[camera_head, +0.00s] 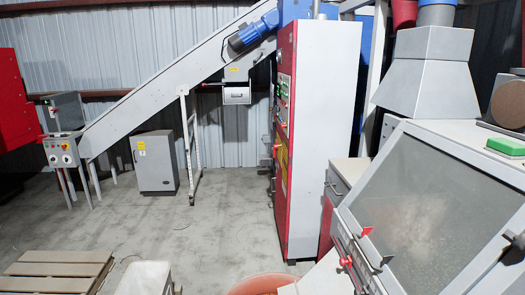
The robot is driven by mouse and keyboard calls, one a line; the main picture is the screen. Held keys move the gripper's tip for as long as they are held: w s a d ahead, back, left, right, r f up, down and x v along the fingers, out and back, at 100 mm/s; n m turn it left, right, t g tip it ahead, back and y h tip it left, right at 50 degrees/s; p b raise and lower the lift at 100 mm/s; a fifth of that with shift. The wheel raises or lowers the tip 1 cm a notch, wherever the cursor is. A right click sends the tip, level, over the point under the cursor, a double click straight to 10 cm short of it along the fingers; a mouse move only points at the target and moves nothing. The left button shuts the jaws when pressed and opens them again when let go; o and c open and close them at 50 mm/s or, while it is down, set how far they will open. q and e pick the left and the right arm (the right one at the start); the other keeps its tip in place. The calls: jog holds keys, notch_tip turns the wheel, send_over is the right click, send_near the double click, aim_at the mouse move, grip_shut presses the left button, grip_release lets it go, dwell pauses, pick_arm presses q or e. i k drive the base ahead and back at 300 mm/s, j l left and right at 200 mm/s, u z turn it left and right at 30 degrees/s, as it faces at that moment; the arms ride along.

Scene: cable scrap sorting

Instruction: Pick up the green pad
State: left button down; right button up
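The green pad (507,146) is a small flat rectangular block near the right edge of the head view. It lies on the grey top surface of the large machine (465,133), just behind the upper edge of its sloped window. Its whole upper face shows and nothing covers it. Neither of my grippers can be made out in this view, so nothing is seen touching the pad.
A dark round-ended part (508,104) sits just behind the pad. A grey hood (425,75) rises to its left. The sloped window (415,215) lies in front, with red-tipped latches (346,261) at its left edge. A tall red-and-white cabinet (322,130) stands further left; open floor lies beyond.

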aim_at(507, 149)
jog(key=z, duration=1.45)
